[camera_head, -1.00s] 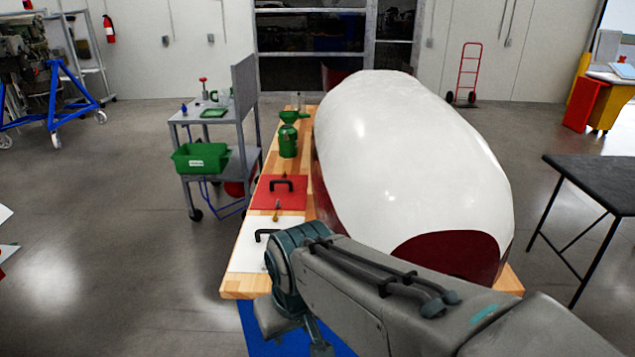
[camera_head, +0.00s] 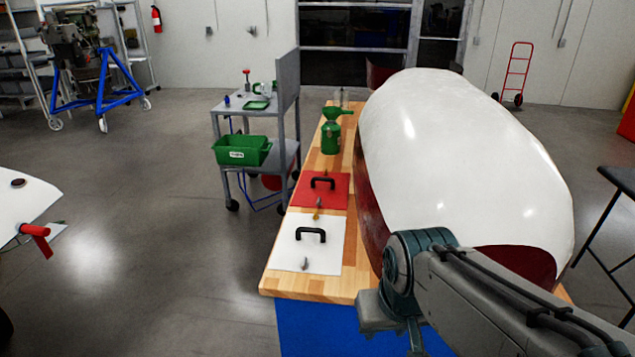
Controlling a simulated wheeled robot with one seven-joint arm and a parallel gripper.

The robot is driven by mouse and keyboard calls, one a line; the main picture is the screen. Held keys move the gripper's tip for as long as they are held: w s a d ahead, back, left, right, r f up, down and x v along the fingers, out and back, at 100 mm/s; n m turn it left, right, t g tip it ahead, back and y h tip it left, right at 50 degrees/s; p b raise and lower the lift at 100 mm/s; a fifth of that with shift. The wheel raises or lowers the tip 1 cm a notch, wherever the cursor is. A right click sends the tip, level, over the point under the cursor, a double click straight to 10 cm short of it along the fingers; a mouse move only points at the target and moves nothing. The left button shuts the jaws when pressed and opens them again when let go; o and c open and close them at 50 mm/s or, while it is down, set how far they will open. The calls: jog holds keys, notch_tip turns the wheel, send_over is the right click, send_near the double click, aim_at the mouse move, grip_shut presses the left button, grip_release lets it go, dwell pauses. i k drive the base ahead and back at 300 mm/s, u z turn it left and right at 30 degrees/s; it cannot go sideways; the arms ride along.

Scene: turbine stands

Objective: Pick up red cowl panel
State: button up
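The red cowl panel (camera_head: 334,194) lies flat on the wooden table (camera_head: 281,284), with a black handle (camera_head: 322,182) on top. A white panel (camera_head: 327,258) with a similar black handle (camera_head: 311,234) lies just in front of it, nearer to me. My arm reaches in from the lower right, and its visible links are to the right of and nearer than both panels. Part of my gripper may show at the bottom of the arm, but its fingers cannot be made out. Nothing covers the red panel.
A large white and dark red cowling (camera_head: 455,160) fills the table's right side. A green bottle with a funnel (camera_head: 331,137) stands behind the red panel. A grey cart (camera_head: 287,100) with a green bin (camera_head: 241,150) stands left of the table. Open floor lies at left.

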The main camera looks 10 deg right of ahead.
aim_at(332, 188)
jog(key=k, duration=0.5)
jog(key=u, duration=1.25)
jog(key=i, duration=3.7)
jog(key=z, duration=1)
jog(key=i, duration=1.35)
jog(key=z, duration=0.05)
